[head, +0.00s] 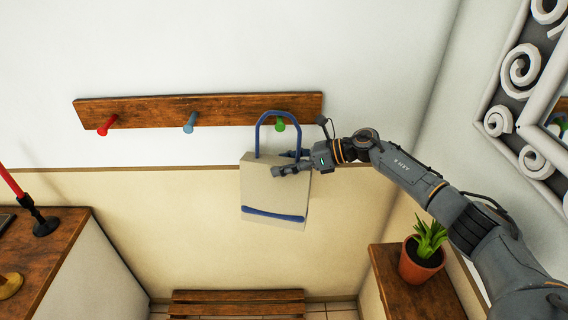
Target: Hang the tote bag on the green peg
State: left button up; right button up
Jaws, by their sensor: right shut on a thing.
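The tote bag (268,193) is beige with a blue stripe near its base and a blue loop handle (258,128). It is held up in front of the wall, below the right part of the wooden peg board. My right gripper (288,164) is shut on the tote bag near its top edge. The green peg (280,125) shows inside the handle's outline, close to its right side. I cannot tell from this view whether the handle is around the peg or in front of it. My left gripper is not in view.
A red peg (106,125) and a blue peg (190,122) are on the same peg board (150,110). A potted plant (422,252) stands on a cabinet below my right arm. A bench (236,303) is below, a wooden-topped cabinet (50,262) at left, an ornate mirror (520,75) at right.

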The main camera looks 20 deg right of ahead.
jog(key=shift+r, duration=0.1)
jog(key=o, duration=1.8)
jog(key=shift+c, duration=0.2)
jog(key=shift+o, duration=0.8)
